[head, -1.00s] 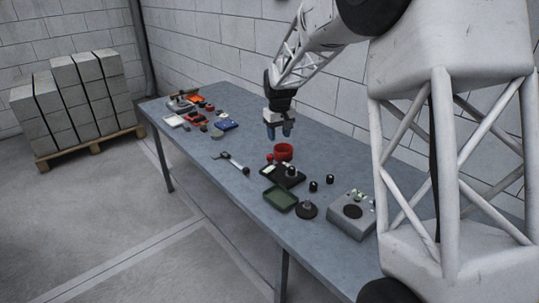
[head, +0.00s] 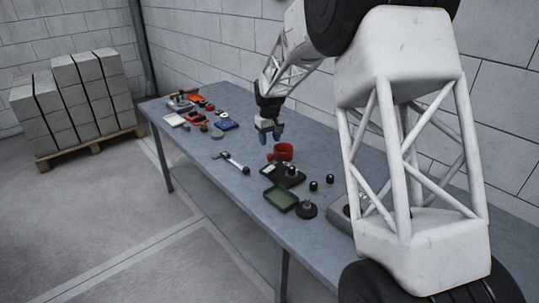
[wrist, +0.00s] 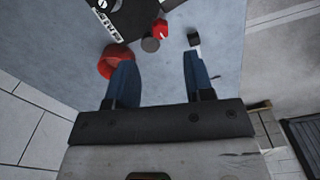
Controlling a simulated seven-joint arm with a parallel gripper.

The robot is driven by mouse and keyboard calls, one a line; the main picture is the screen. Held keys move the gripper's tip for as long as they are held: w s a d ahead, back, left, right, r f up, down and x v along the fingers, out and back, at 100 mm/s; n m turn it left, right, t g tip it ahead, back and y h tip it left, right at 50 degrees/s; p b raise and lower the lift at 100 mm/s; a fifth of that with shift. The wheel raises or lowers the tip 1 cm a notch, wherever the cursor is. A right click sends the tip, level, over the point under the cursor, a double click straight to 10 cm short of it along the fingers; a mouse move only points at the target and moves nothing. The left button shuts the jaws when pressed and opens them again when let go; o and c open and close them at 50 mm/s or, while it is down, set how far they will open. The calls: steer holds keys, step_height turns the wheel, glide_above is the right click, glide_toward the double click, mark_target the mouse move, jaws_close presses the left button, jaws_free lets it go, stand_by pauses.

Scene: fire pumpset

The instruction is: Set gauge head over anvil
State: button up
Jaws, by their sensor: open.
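My gripper (head: 271,138) hangs above the table, just left of a red ring-shaped part (head: 283,151), open and empty. In the wrist view its two blue fingers (wrist: 160,80) are spread apart, with bare table between them. The red part (wrist: 112,61) lies beside and partly behind the left finger there. A black base (head: 281,176) with a pale label and a small round post stands in front of the red part. A small red knob (wrist: 160,28) and a grey disc (wrist: 150,44) show by it. I cannot tell for certain which parts are the gauge head and the anvil.
A caliper-like tool (head: 232,162) lies to the left. A green tray (head: 281,198), a round black stand (head: 307,210) and small black knobs (head: 314,186) are nearer. Several items crowd the table's far end. My arm mostly hides a grey box (head: 340,212).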

mark_target(270, 156)
steer(key=shift+f, duration=3.65)
steer(key=shift+c, duration=0.2)
jaws_close()
